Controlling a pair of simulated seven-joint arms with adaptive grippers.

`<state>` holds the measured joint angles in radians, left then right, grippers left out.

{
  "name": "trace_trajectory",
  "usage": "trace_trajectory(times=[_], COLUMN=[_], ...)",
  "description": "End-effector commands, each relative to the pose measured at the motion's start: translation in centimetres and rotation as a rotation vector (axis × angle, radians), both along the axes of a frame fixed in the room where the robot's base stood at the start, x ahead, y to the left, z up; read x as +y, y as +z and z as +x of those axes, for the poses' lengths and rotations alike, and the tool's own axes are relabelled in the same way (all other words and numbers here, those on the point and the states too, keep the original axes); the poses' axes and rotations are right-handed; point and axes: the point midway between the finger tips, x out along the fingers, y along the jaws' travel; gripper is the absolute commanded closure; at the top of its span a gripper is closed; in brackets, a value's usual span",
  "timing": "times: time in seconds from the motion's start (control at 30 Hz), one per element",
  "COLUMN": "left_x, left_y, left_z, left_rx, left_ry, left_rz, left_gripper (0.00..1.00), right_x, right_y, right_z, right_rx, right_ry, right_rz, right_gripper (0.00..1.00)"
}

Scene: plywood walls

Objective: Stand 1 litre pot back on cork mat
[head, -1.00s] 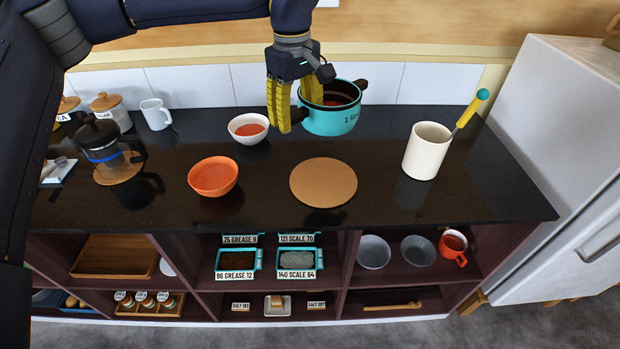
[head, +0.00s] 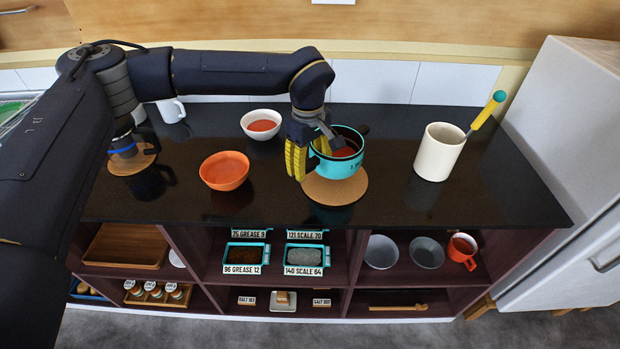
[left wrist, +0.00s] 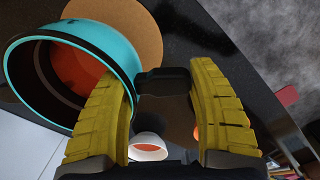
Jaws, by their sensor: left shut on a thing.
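The 1 litre pot (head: 345,167) is turquoise with a dark inside and red-orange contents. It is over the back part of the round cork mat (head: 336,193), whose front part shows bare. I cannot tell whether its base touches the mat. My left gripper (head: 298,174) is at the pot's left side, shut on its dark handle. In the left wrist view the handle (left wrist: 162,80) lies between the yellow fingers, with the pot (left wrist: 128,62) at left and the cork mat (left wrist: 125,22) beyond it. My right gripper is out of view.
An orange bowl (head: 224,177) and a white bowl (head: 261,133) with red contents stand left of the pot. A cream crock (head: 438,158) with a yellow-handled tool stands at right. Dark counter (head: 400,195) is clear between mat and crock.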

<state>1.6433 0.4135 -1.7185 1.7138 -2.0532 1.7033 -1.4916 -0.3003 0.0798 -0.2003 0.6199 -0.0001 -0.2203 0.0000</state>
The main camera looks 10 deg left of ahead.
Motion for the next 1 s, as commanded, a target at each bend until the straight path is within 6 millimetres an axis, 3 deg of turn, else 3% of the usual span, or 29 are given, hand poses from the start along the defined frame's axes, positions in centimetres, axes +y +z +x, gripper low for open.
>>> trace_trajectory(times=[0.37, 0.7, 1.0], left_x=[-0.1, -0.1, -0.1], left_y=[-1.6, -5.1, -5.3], left_z=[0.1, 0.1, 0.1], left_rx=[-0.003, -0.002, -0.004], left_ry=[-0.001, -0.001, -0.001], left_rz=[-0.001, -0.002, -0.002], left_gripper=[0.88, 0.88, 0.88], right_x=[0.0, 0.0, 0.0], right_y=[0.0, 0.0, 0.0], right_z=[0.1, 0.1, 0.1], right_rx=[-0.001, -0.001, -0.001], right_ry=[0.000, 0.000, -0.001], right_rz=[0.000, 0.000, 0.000], right_gripper=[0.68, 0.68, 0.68])
